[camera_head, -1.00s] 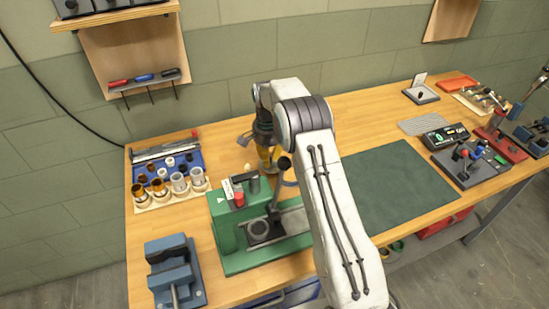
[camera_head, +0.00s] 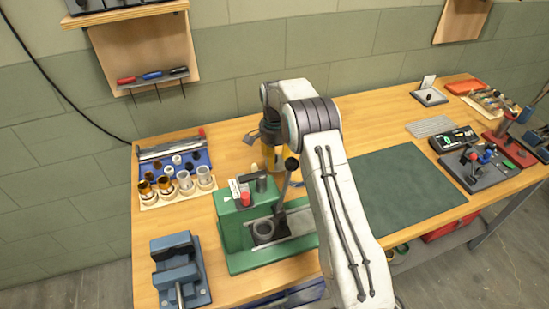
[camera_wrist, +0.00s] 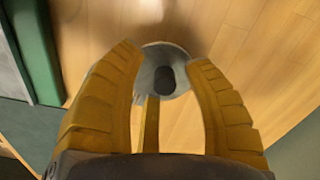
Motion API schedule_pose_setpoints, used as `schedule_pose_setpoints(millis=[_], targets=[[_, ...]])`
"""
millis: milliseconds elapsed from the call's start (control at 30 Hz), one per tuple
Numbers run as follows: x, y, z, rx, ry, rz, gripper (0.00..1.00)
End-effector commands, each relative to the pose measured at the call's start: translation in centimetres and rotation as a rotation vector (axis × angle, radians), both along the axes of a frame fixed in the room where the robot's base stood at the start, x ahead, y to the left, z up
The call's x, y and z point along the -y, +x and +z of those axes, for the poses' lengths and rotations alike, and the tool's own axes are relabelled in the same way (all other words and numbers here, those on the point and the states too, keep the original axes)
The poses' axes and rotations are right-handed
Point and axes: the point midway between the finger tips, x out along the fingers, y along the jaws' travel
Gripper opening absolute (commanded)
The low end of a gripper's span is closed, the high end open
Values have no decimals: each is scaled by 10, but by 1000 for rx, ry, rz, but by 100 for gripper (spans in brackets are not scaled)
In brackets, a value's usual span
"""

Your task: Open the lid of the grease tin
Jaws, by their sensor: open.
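My gripper (camera_wrist: 168,75) is open, its two yellow fingers spread around a round grey thing with a dark oval middle (camera_wrist: 163,78). This may be the grease tin seen from above, but I cannot be sure. I cannot tell whether the fingers touch it. In the head view my gripper (camera_head: 274,155) points down behind the green press, over the wooden bench. My own arm hides part of that area. A small bluish edge (camera_head: 297,184) shows beside my arm; I cannot tell what it belongs to.
The green press (camera_head: 233,236) with its upright lever stands close in front of my gripper. A blue vise (camera_head: 178,270) and a tray of bushings (camera_head: 178,185) are to the left. A dark green mat (camera_head: 400,190) lies clear to the right.

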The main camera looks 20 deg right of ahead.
Motion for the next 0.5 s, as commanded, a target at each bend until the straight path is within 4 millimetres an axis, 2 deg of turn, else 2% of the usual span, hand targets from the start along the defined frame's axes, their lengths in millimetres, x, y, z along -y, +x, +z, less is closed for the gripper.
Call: schedule_pose_setpoints(millis=[267,500], targets=[[0,1,5,3,-1,-1,45],[0,1,37,5,0,0,45]])
